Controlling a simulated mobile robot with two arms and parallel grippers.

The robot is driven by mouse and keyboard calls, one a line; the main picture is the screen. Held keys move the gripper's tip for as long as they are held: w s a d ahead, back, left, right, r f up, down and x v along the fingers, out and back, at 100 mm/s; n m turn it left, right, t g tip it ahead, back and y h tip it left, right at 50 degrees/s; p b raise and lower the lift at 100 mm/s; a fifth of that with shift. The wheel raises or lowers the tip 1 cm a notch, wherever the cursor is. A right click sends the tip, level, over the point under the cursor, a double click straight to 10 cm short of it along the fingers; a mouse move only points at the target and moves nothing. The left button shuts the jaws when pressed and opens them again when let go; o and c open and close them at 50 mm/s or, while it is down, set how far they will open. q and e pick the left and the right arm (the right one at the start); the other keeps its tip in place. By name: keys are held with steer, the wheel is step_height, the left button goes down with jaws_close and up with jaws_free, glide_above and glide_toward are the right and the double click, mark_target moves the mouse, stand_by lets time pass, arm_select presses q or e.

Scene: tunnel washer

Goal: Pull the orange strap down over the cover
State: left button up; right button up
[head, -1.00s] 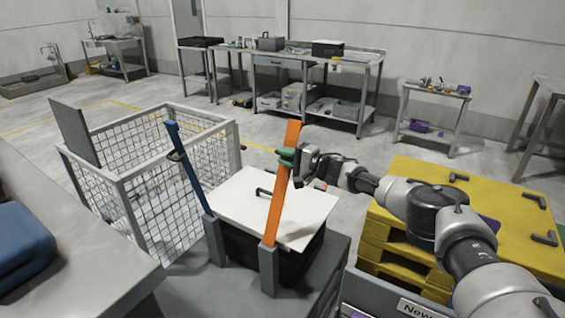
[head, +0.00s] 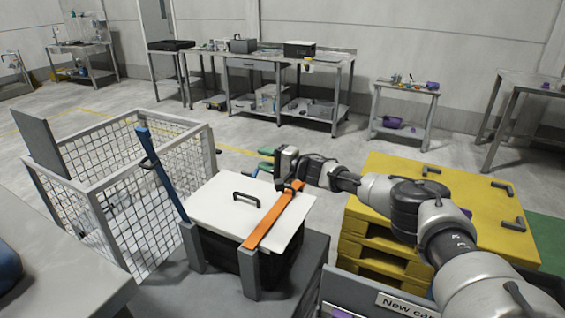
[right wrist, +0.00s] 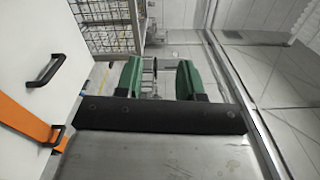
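The orange strap (head: 270,220) lies down across the right side of the white cover (head: 218,210), running from a grey post at the near edge to the far right edge. It also shows at the left of the right wrist view (right wrist: 22,118). The cover sits on a black box (head: 222,254) and shows in the wrist view too (right wrist: 30,45). My right gripper (head: 262,162), with green fingertips, is just beyond the cover's far edge, apart from the strap. Its fingers (right wrist: 158,78) are open with nothing held between them. My left gripper is out of view.
A blue strap (head: 162,172) stands upright and tilted on the left post. A wire mesh cage (head: 130,190) stands left of the box. Yellow pallets (head: 440,205) stand to the right. Workbenches line the back wall.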

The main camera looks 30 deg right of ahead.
steer(key=v, duration=0.9)
steer(key=shift+s, duration=0.2)
steer(key=shift+d+r, duration=0.1)
steer(key=shift+d, duration=0.05)
